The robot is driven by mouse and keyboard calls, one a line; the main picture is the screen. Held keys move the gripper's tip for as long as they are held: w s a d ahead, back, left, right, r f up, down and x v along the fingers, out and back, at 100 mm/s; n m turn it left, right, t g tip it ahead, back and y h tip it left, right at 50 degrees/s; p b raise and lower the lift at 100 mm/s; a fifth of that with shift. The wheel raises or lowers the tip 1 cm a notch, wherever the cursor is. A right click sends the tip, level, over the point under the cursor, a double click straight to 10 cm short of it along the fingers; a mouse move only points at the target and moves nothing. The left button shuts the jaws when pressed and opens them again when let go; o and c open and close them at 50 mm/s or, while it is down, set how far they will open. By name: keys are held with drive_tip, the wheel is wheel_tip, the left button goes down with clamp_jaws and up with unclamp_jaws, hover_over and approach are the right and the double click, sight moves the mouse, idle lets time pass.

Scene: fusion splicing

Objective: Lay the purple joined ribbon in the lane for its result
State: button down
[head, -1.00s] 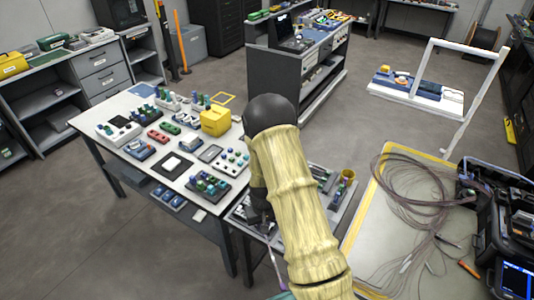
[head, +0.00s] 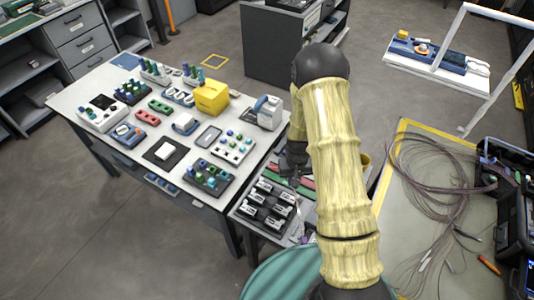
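My gripper (head: 294,172) is black and hangs from the end of my yellow-sleeved arm, over the far part of a grey work tray (head: 236,208). Its fingers are small and partly hidden, so I cannot tell whether they are open or shut. A thin pale strand (head: 298,204) runs down below it. A small purple bit (head: 304,239), possibly the joined ribbon, shows low beside my arm; most of it is hidden. Red and green strips (head: 276,179), possibly lanes, lie under and beside the gripper. I cannot make out a purple lane.
Black-and-white clamp blocks (head: 266,207) fill the tray's near part. A white table (head: 84,130) at left holds several small devices and a yellow box (head: 211,97). A teal round surface (head: 270,277) lies in front. Loose cables (head: 432,175) cover the right bench.

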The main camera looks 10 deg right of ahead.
drive_tip(key=shift+s, duration=0.1)
drive_tip(key=w+a+f+n+b, duration=0.3)
drive_tip(key=w+n+b, duration=0.1)
drive_tip(key=w+b, duration=0.25)
drive_tip(key=r+n+b, duration=0.1)
drive_tip(key=n+b, duration=0.5)
drive_tip(key=n, duration=0.1)
hover_over(266, 173)
drive_tip(key=shift+a, duration=0.15)
drive_tip(key=shift+f+b, duration=2.45)
drive_tip(key=shift+f, duration=1.4)
drive_tip(key=c, duration=1.3)
unclamp_jaws()
drive_tip(key=shift+c, duration=0.2)
drive_tip(key=shift+w+r, duration=0.1)
